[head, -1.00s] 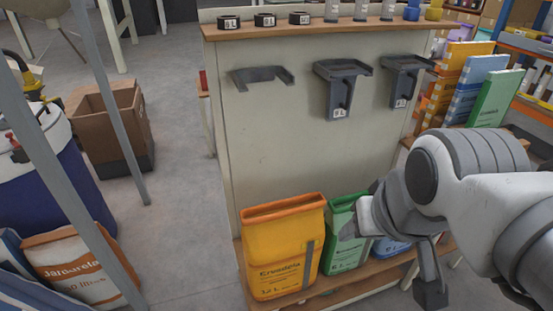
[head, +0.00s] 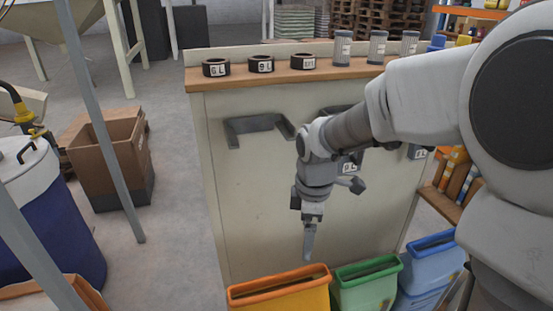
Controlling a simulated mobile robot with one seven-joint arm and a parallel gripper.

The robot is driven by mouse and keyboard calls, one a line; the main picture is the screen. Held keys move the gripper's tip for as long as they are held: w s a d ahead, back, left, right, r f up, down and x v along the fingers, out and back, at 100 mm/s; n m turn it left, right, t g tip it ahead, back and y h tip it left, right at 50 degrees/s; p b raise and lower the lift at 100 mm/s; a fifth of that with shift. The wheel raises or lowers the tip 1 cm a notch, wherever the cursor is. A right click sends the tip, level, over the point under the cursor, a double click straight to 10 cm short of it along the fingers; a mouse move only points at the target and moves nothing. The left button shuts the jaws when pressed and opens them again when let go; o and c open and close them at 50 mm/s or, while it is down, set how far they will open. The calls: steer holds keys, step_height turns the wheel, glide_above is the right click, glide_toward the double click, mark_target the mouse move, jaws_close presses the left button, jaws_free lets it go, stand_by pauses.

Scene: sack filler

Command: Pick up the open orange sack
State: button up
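The open orange sack (head: 280,298) stands upright at the bottom of the head view, in front of the cream panel. Its wide mouth faces up and its lower part is cut off by the picture edge. My gripper (head: 308,244) points down above the sack's right end, near the gap to the green sack. It looks apart from the sack. I see the fingers edge-on as one narrow grey shape, so their opening does not show. Nothing is visible in them.
A green sack (head: 366,287) and a blue sack (head: 430,266) stand open to the right. A bracket (head: 258,130) on the cream panel (head: 250,190) is empty. Black rings (head: 261,64) sit on the wooden top. A cardboard box (head: 110,155) and a grey post stand left.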

step_height(320, 180, down, 5)
steer(key=w+a+n+g+y, duration=0.1)
steer(key=w+a+n, duration=0.2)
steer(key=n, duration=0.1)
steer(key=b, duration=0.1)
glide_toward(284, 272)
steer(key=s+f, duration=0.1)
steer(key=f, duration=0.3)
steer(key=s+a+f, duration=0.1)
steer(key=f, duration=0.1)
steer(key=shift+s+f, duration=0.25)
steer(key=shift+s, duration=0.05)
steer(key=f, duration=0.3)
steer(key=a+f, duration=0.1)
steer(key=shift+s+f, duration=0.35)
steer(key=shift+f, duration=0.3)
steer(key=shift+f+b, duration=0.25)
steer(key=shift+b, duration=0.2)
steer(key=c, duration=1.5)
